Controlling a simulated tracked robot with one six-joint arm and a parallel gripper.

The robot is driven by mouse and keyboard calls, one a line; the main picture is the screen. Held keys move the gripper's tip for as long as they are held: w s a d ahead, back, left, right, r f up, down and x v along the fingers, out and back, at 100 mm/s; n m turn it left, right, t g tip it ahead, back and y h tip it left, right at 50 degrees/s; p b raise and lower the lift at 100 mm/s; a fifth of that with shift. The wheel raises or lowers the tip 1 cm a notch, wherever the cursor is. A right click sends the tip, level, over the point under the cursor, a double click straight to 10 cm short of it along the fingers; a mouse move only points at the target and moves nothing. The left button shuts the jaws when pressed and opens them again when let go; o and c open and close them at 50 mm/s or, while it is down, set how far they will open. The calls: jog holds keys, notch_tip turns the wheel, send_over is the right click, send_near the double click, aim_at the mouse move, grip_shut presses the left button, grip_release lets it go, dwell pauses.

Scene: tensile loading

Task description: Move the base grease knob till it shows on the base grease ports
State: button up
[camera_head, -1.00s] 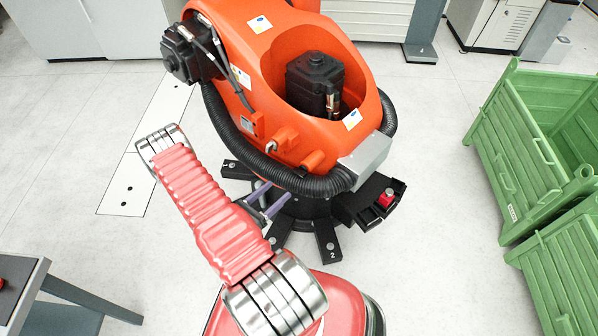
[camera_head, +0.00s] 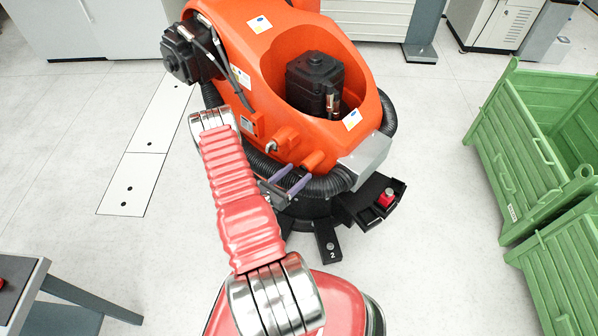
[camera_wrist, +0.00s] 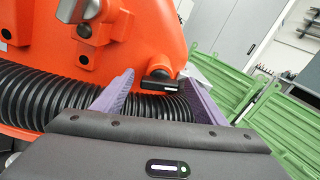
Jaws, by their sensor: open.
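A small red knob (camera_head: 386,197) stands on a black bracket at the right of the orange robot's base in the head view. I cannot confirm that it is the base grease knob, and I can make out no clearly marked grease ports. A black foot marked 2 (camera_head: 331,243) sticks out from the base. My gripper (camera_head: 292,180) is open and empty, in front of the orange body and its black corrugated hose, left of and above the red knob in the picture. In the wrist view my gripper's purple fingers (camera_wrist: 157,82) point at the hose; the red knob is not seen there.
The orange robot (camera_head: 335,110) fills the middle, with a corrugated hose (camera_wrist: 75,90) around its lower body. Green crates (camera_head: 515,160) stand at the right. A dark table (camera_head: 20,290) is at the lower left. Pale floor between is free.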

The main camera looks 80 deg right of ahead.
jog(key=shift+x, duration=1.05)
jog(key=shift+c, duration=0.3)
jog(key=c, duration=1)
jog(key=shift+m, duration=0.5)
jog(key=m, duration=0.2)
jog(key=shift+m, duration=0.3)
jog(key=shift+s+a+m, duration=0.15)
jog(key=shift+m, duration=1.85)
